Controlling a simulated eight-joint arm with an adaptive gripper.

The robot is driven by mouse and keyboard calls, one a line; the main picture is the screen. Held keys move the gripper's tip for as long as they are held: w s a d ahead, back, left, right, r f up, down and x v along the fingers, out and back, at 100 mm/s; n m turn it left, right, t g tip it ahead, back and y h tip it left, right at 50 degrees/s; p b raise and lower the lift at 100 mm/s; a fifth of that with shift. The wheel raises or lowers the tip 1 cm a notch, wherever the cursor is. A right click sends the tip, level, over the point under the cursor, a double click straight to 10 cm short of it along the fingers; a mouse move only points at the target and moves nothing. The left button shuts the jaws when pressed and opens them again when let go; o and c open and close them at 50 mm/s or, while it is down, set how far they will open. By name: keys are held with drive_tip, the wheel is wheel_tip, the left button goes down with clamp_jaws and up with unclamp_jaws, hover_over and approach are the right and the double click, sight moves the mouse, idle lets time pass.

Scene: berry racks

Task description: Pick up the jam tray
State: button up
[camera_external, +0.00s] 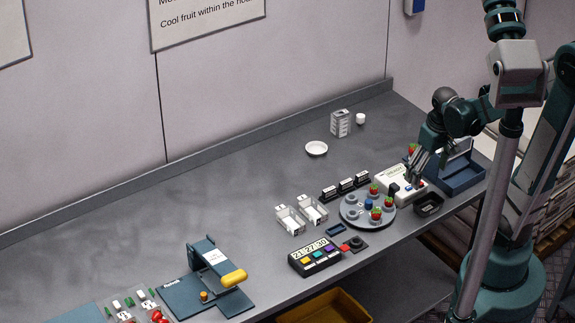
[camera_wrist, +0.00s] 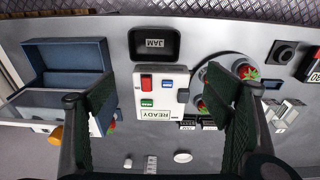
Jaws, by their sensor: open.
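The jam tray (camera_wrist: 136,43) is a small black tray with rounded corners and a white JAM label on its floor, at the top middle of the wrist view. In the external view the black tray (camera_external: 429,209) lies near the bench's front edge. My gripper (camera_wrist: 163,94) is open, its two green-padded fingers wide apart with nothing between them touching either pad that I can see. In the external view my gripper (camera_external: 417,165) hangs over the white READY box, behind the tray. The tray lies beyond the fingertips in the wrist view.
The white READY box (camera_wrist: 144,99) with coloured buttons stands beside the tray. A round turntable (camera_external: 353,219) with strawberries is to its left, a blue open bin (camera_external: 462,180) to its right. A timer (camera_external: 315,257) stands farther left. The bench's back left is clear.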

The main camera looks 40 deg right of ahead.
drive_tip(key=g, duration=0.1)
hover_over(425, 207)
drive_tip(key=shift+a+f+b, duration=0.15)
drive_tip(key=shift+f+b, duration=0.05)
drive_tip(key=shift+f, duration=0.95)
drive_tip(key=shift+a+f+b, duration=0.1)
drive_tip(key=shift+f+b, duration=0.05)
drive_tip(key=shift+f, duration=1)
drive_tip(key=shift+f+b, duration=0.3)
drive_tip(key=shift+f, duration=1)
drive_tip(key=shift+f, duration=0.15)
drive_tip(key=shift+d+f+b, duration=0.15)
drive_tip(key=shift+f+b, duration=0.45)
drive_tip(key=shift+f, duration=1.85)
drive_tip(key=c, duration=1)
